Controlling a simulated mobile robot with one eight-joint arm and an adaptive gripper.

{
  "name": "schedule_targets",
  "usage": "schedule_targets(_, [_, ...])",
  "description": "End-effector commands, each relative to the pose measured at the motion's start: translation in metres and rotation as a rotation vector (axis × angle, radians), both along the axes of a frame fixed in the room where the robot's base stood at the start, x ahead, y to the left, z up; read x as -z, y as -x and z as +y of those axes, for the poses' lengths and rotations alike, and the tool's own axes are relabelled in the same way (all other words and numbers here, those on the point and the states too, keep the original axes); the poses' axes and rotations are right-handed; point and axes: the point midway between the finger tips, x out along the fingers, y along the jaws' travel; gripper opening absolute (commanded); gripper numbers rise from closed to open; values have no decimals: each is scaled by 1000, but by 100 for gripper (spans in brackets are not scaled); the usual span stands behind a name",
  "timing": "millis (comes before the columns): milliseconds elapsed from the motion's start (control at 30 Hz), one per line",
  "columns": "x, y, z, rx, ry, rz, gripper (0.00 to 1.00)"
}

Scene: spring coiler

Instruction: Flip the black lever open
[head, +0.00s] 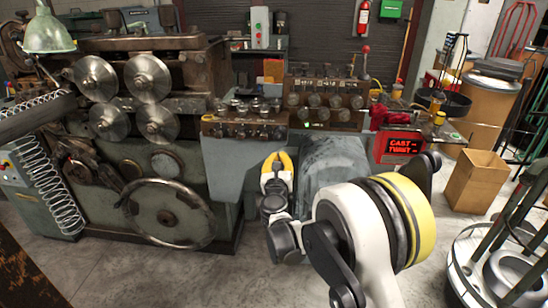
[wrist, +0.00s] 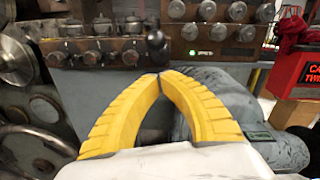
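A black ball-ended lever (wrist: 156,40) shows in the wrist view in front of the machine's control panels, just beyond my fingertips. Its short stem runs down toward the tips; I cannot tell whether they touch it. My gripper (wrist: 159,75) has two yellow fingers that come together at the tips, with no clear gap and nothing clearly held between them. In the head view my gripper (head: 277,155) is low in front of the machine, below the knob panels. I cannot make out the black lever surely in the head view.
The left knob panel (head: 243,128) and right knob panel (head: 325,101) are close ahead. A large handwheel (head: 168,213) and a coiled spring (head: 48,183) are at the left. A red-lit sign (head: 402,146) and cardboard box (head: 475,181) are at the right. Some floor is clear.

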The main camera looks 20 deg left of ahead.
Motion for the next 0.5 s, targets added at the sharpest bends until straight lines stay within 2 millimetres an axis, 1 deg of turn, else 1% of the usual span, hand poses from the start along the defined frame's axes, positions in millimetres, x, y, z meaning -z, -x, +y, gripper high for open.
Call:
schedule_targets(33, [6, 4, -5, 1, 0, 0, 0])
schedule_targets(100, [-8, 23, -8, -2, 0, 0, 0])
schedule_targets(300, [-22, 62, -20, -1, -1, 0, 0])
schedule_targets(400, [-26, 75, -24, -1, -1, 0, 0])
schedule_targets(500, [-29, 84, -27, 1, -1, 0, 0])
